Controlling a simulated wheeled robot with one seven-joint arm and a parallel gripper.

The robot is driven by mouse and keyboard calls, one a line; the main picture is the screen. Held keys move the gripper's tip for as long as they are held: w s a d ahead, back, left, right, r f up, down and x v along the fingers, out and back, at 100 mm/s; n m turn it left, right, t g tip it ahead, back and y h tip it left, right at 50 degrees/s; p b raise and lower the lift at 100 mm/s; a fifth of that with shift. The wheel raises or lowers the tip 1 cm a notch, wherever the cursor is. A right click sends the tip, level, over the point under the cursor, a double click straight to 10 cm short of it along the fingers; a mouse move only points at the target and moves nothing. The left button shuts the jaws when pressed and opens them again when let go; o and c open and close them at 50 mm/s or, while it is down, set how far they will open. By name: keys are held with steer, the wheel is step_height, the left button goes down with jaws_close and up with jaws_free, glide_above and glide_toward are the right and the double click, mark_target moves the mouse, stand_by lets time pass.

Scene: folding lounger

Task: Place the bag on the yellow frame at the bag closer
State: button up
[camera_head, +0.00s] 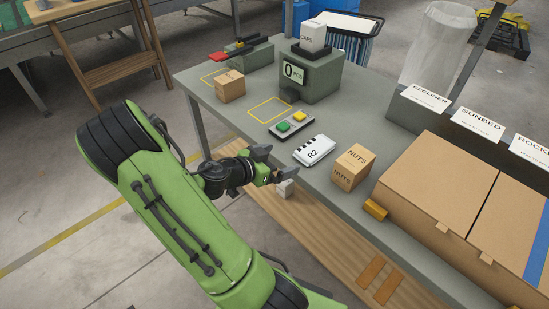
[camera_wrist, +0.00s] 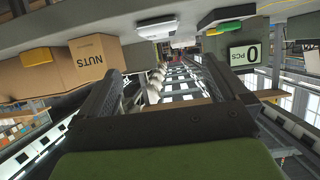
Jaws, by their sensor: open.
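The bag closer (camera_head: 240,53), a grey block with a red handle, stands at the table's far left corner. A yellow frame (camera_head: 208,79) is marked in front of it, with no bag visible on it. My gripper (camera_head: 274,165) is open beside the table's near edge. A small whitish object (camera_head: 286,188) shows just below the fingers; I cannot tell whether it is the bag, or whether it is between the fingers or lower down. In the wrist view my gripper (camera_wrist: 160,88) has its fingers wide apart, with no clearly held object between them.
A brown carton (camera_head: 230,86) stands right of that frame. Another yellow frame (camera_head: 270,110) lies empty before the counter (camera_head: 310,78) reading 0. A button box (camera_head: 291,124), R2 card (camera_head: 314,150), NUTS box (camera_head: 351,167) and large cartons (camera_head: 437,182) line the table. A wooden shelf (camera_head: 330,240) is below.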

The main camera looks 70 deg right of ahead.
steer(key=shift+w+a+r, duration=0.2)
steer(key=shift+a+r, duration=0.05)
steer(key=shift+a, duration=0.3)
